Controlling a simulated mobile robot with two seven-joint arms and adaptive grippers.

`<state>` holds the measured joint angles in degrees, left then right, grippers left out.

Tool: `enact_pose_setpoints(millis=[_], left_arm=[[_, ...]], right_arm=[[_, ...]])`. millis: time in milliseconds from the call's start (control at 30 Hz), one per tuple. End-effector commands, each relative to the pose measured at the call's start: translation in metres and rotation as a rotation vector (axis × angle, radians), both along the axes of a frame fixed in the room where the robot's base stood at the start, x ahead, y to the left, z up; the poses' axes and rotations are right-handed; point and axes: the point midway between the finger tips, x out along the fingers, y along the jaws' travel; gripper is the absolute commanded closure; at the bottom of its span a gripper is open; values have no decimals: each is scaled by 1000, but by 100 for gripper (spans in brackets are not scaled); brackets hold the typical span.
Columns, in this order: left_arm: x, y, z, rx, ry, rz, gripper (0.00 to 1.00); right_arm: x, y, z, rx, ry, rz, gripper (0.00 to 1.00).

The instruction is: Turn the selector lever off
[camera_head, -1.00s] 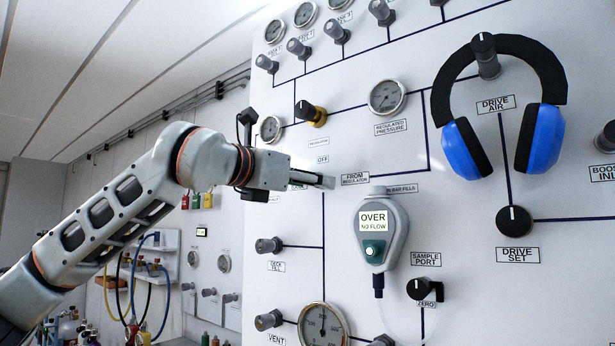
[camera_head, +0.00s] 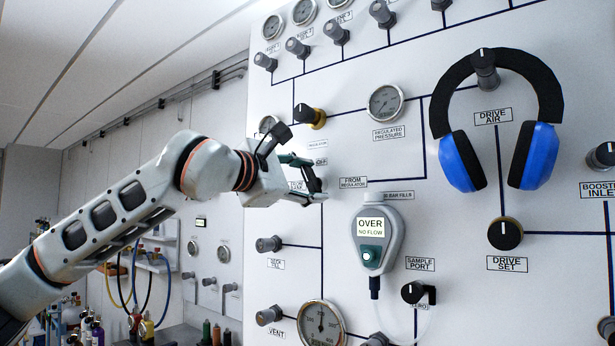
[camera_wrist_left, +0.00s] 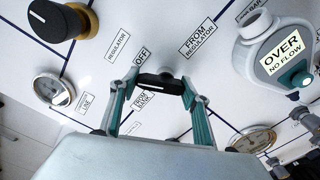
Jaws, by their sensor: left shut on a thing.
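The selector lever (camera_wrist_left: 165,82) is a short black bar with a pale line, on a round grey hub. In the left wrist view it lies between my left fingertips, with the OFF, FROM REGULATOR and FROM BANK labels around it. My left gripper (camera_wrist_left: 163,88) is shut on the lever, one green-grey finger at each end. In the head view my left gripper (camera_head: 313,182) is at the panel, left of the FROM REGULATOR label, and largely hides the lever. The line on the bar runs across the gap between the fingers. My right gripper is not in view.
A black-and-yellow regulator knob (camera_head: 310,115) sticks out above my left gripper. An analyser reading "OVER NO FLOW" (camera_head: 372,240) hangs to its right. Blue ear defenders (camera_head: 463,160) hang further right. A grey DECK FILL knob (camera_head: 268,244) stands below.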

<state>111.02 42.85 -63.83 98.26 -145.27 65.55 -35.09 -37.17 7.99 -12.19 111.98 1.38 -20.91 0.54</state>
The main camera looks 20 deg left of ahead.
Motion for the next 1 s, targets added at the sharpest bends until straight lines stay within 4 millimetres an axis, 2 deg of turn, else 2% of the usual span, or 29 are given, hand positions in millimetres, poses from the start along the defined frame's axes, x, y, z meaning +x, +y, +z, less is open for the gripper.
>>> enact_pose_setpoints(millis=[200, 500, 1000], left_arm=[[-1, -1, 3, 179, -67, 1, 75], [-1, -2, 2, 356, -129, 1, 75], [-1, -3, 1, 445, -161, 0, 75]], right_arm=[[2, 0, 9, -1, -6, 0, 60], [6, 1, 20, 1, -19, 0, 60], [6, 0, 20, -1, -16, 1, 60]])
